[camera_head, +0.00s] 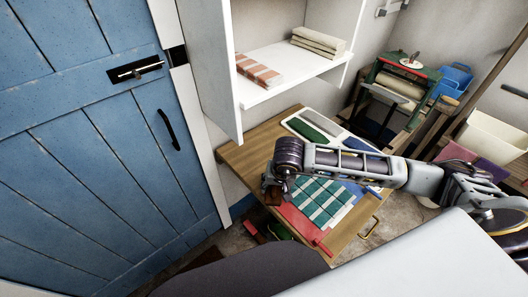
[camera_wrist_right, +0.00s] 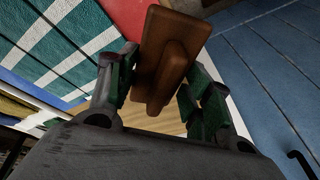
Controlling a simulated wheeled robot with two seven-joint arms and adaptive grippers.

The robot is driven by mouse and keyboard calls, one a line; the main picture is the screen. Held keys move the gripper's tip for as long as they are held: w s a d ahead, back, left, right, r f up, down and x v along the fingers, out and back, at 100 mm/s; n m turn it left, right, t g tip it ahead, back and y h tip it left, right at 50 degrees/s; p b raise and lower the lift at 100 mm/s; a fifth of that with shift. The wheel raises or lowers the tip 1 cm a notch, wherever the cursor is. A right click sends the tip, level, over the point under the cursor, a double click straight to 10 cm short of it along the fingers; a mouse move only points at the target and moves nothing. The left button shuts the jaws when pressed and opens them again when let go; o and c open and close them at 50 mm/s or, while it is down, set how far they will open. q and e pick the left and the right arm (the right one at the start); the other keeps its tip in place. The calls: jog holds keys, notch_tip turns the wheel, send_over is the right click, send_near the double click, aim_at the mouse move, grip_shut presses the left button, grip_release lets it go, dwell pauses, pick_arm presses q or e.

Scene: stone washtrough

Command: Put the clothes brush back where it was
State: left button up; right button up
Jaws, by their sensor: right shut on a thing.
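The brown wooden clothes brush (camera_wrist_right: 172,50) is held between the fingers of my right gripper (camera_wrist_right: 157,92) in the right wrist view. In the head view the brush (camera_head: 273,196) is a small brown block under my right gripper (camera_head: 277,186), partly hidden by it. The gripper is over the left part of the wooden table (camera_head: 245,152), by the checked cloth. I cannot tell how high the brush is above the table. My left gripper is not in view.
A white tray (camera_head: 292,123) behind holds a green item (camera_head: 314,123). A white shelf (camera_head: 290,73) holds folded cloths. A blue door (camera_head: 85,150) stands at left.

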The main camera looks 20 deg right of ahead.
jog(key=shift+w+a, duration=0.2)
jog(key=shift+a, duration=0.05)
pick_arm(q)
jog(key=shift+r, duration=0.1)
pick_arm(e)
jog(key=shift+r, duration=0.1)
